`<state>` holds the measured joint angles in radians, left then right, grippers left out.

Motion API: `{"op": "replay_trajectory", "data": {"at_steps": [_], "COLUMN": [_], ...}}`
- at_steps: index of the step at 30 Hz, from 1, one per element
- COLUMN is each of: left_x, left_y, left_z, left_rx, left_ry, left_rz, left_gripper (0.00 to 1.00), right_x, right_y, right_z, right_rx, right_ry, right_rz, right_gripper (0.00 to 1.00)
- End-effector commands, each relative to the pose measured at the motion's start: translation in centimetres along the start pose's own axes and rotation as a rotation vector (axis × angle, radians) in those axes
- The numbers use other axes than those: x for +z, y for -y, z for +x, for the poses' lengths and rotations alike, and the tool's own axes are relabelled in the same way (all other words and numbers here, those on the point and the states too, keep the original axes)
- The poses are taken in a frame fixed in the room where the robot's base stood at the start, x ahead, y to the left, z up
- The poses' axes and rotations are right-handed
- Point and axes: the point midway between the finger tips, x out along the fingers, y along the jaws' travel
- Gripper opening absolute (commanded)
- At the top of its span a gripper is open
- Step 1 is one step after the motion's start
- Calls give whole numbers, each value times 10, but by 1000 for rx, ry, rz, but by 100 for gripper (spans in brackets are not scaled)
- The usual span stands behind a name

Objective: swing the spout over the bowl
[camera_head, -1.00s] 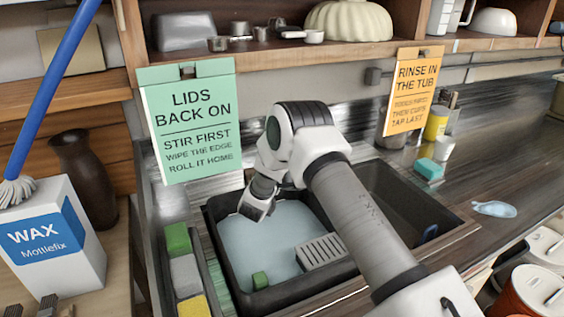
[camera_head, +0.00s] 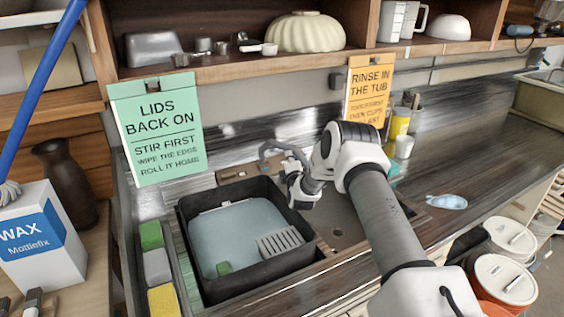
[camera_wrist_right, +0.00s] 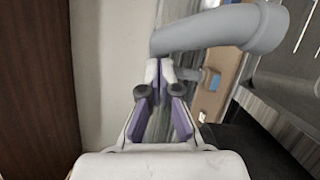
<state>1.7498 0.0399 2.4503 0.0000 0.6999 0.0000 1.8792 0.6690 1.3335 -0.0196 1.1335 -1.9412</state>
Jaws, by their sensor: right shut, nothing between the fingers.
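A curved grey spout (camera_head: 272,146) rises at the back of the sink, behind and right of a black tub. In the right wrist view the spout (camera_wrist_right: 215,32) is a thick grey pipe crossing just beyond the fingertips. My right gripper (camera_head: 291,178) is at the tub's back right corner, close to the spout. Its fingers (camera_wrist_right: 160,70) are shut and empty; contact with the spout cannot be told. My left gripper is out of view.
The black tub (camera_head: 189,245) holds pale blue liquid, a ribbed grey piece (camera_head: 280,242) and a green block. A green sign (camera_head: 157,130) and an orange sign (camera_head: 368,90) hang above. White-lidded buckets (camera_head: 503,278) stand at right. The right-hand counter is mostly clear.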

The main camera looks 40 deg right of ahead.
Motion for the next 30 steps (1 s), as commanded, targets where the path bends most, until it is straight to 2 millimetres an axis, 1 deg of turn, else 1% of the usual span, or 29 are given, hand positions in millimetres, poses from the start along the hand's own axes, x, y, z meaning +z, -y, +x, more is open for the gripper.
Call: {"op": "replay_trajectory", "data": {"at_steps": [4,12,30], "left_x": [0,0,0], "left_y": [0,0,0], "left_z": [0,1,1], "left_rx": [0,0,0], "left_ry": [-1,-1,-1], "left_rz": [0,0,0], "left_gripper": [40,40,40], "right_x": [14,27,30], "right_y": [3,6,7], "right_z": [9,20,23], "right_rx": [1,0,0], "right_ry": [1,0,-1], "right_rz": [-2,-1,-1], "right_gripper": [0,0,0]}}
